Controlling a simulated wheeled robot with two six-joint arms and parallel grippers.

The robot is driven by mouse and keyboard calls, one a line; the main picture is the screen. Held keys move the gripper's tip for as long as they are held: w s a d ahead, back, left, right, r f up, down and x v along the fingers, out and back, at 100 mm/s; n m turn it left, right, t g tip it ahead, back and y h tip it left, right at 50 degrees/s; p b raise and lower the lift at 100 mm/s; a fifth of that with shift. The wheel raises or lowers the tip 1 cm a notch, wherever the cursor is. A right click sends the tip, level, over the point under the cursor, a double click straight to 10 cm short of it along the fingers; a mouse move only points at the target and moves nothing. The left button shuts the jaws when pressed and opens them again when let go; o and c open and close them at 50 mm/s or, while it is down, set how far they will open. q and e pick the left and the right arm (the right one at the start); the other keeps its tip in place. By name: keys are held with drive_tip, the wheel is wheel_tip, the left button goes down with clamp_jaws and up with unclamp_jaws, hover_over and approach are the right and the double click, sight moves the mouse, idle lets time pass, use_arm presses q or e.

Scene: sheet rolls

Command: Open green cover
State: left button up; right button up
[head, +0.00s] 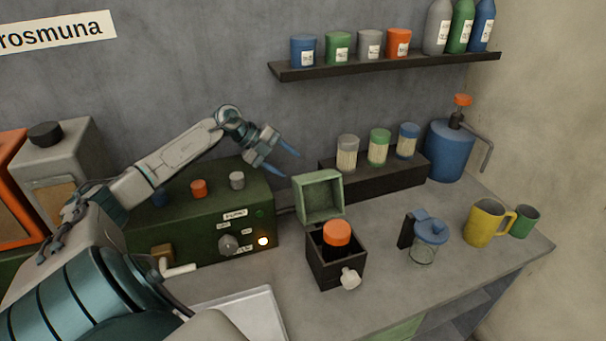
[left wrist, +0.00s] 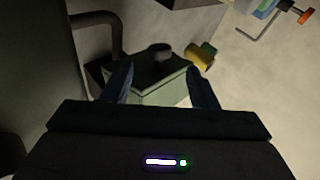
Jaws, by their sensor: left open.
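The green cover (head: 318,196) stands tipped up at the back of a dark square box (head: 335,262), its hollow inside facing the head camera. An orange-topped container (head: 337,234) shows inside the open box. My left gripper (head: 291,164) is open, up and to the left of the cover, with its blue fingers pointing toward it. In the left wrist view a green boxy shape, likely the cover (left wrist: 155,85), shows between the open fingers, with a dark round piece at its top. I see no contact. My right gripper is not in view.
A green control panel (head: 215,225) with knobs stands to the left. A dark rack (head: 378,177) with several jars is behind. A blue-lidded glass jar (head: 424,248), yellow mug (head: 483,222) and blue pump bottle (head: 450,150) stand to the right. A shelf (head: 390,62) hangs above.

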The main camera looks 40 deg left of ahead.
sight(316, 194)
use_arm(q)
drive_tip(key=p+x, duration=0.2)
drive_tip(key=x, duration=0.5)
drive_tip(key=shift+f, duration=0.15)
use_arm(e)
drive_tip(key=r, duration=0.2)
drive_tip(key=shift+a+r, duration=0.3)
use_arm(q)
drive_tip(key=shift+c, duration=0.4)
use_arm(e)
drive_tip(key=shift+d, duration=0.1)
